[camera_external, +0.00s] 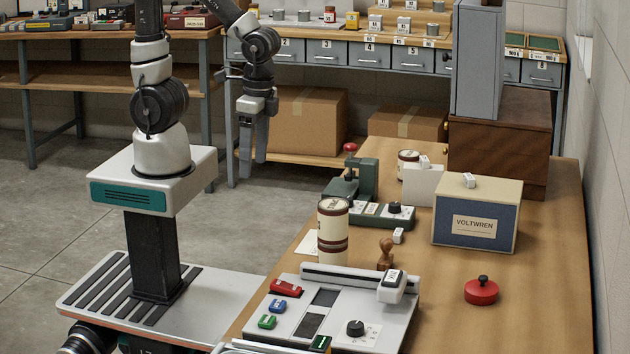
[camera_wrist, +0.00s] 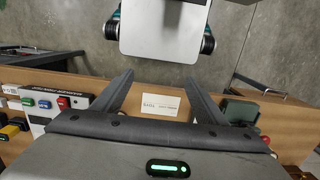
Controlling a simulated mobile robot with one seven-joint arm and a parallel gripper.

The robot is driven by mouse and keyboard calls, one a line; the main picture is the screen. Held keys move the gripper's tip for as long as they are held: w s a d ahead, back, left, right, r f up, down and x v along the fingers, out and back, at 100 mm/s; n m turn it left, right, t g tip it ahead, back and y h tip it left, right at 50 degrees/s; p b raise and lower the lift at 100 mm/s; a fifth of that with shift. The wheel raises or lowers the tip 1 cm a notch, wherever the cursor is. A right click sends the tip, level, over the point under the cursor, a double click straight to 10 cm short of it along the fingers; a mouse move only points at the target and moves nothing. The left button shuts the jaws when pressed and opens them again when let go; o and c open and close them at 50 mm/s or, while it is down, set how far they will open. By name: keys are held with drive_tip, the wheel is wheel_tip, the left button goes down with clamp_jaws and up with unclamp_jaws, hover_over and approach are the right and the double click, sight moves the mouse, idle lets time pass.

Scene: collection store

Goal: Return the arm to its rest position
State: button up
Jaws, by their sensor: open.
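My gripper (camera_external: 253,158) hangs fingers down in the external view, left of the wooden table (camera_external: 545,280) and in front of the drawer bench. In the wrist view my gripper (camera_wrist: 160,79) shows two dark fingers spread wide. Nothing is between them. Beyond the palm, a white printed card (camera_wrist: 160,104) lies on the table. In the external view the arm rises from my base and bends over at the top, where the picture cuts it off.
On the table stand a cream-brown canister (camera_external: 333,232), a green press (camera_external: 358,172), a VOLTWREN box (camera_external: 475,212), a grey device (camera_external: 345,308) and a red lidded pot (camera_external: 481,291). Cardboard boxes (camera_external: 305,122) sit under the drawer bench (camera_external: 335,52). The floor (camera_external: 60,195) at left is clear.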

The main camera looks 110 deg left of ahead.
wheel_tip(320, 180, up, 29)
drive_tip(key=w+t+p, duration=0.2)
drive_tip(key=t+p, duration=0.4)
drive_tip(key=p, duration=0.8)
drive_tip(key=shift+t, duration=0.3)
drive_tip(key=shift+f, duration=0.1)
